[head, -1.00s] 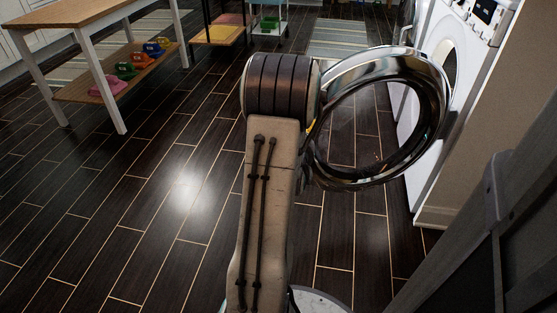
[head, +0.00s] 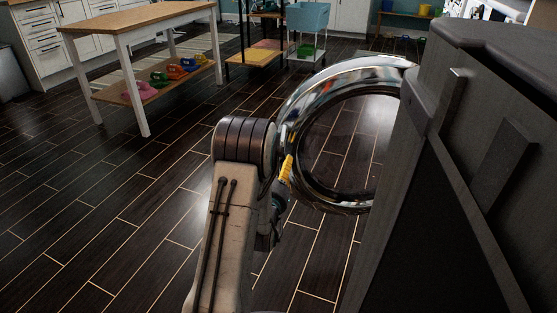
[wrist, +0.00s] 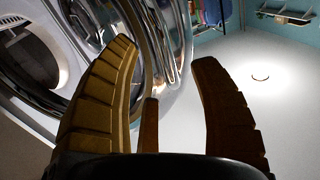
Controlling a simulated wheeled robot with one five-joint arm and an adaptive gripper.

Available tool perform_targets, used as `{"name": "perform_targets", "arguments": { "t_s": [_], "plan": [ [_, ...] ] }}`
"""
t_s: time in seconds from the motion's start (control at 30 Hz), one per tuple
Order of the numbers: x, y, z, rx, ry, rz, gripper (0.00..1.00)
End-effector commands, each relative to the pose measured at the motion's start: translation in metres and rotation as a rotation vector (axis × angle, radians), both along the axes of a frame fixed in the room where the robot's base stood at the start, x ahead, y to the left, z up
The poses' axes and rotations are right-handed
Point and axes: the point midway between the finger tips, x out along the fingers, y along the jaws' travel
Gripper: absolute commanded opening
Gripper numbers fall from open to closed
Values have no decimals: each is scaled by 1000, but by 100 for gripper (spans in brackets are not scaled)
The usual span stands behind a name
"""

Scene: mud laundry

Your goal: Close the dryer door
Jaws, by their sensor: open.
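The dryer door (head: 300,100) is a round chrome ring with a see-through middle, and it stands open in the head view. Its right side is hidden. My gripper (wrist: 163,55) is open in the wrist view, with nothing held between its yellow fingers. The door's chrome rim (wrist: 172,50) shows beyond the fingers, partly behind the left one. I cannot tell whether they touch. In the head view one yellow finger shows at the door's left edge. A white front with a dark round opening (wrist: 35,60) is at the left of the wrist view.
A wood-topped table (head: 140,18) with colourful items on its lower shelf stands at the back left. A blue-topped cart (head: 307,18) stands behind the door. Dark floor at left is clear. A dark grey shape hides the right; I cannot tell whether it is mine.

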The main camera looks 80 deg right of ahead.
Motion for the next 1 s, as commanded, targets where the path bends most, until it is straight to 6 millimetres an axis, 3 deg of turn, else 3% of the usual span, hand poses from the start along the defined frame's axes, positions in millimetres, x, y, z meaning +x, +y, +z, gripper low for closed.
{"name": "perform_targets", "arguments": {
  "t_s": [0.5,1.0],
  "plan": [
    [-2,-52,0,0,0,1,56],
    [-2,-59,0,2,0,1,58]
  ]
}}
